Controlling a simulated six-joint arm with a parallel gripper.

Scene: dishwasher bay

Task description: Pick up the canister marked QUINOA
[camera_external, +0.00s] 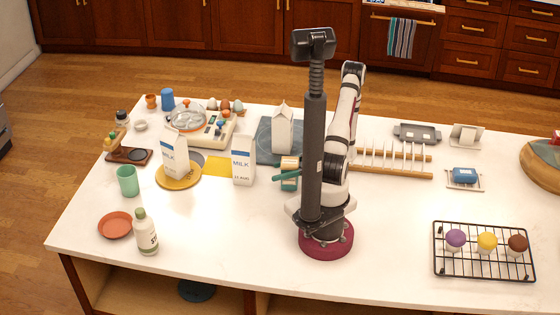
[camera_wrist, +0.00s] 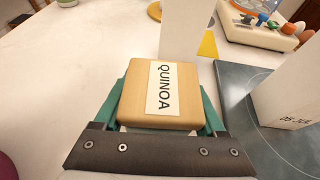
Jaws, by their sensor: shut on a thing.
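The QUINOA canister (camera_wrist: 185,105) shows in the wrist view from above, with a tan wooden lid and a white label reading QUINOA. My gripper (camera_wrist: 163,108) has its green fingers on both sides of it, shut on it. In the external view the canister (camera_external: 290,163) is a small pale body partly hidden behind my green gripper fingers (camera_external: 288,178), just left of my arm. It looks upright. I cannot tell whether its base touches the counter.
Milk cartons (camera_external: 243,161) (camera_external: 174,157) stand to the left, one on a yellow plate (camera_external: 178,181). Another white carton (camera_external: 282,130) stands behind on a grey board (camera_external: 262,143). A wooden rack (camera_external: 380,171) lies to the right.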

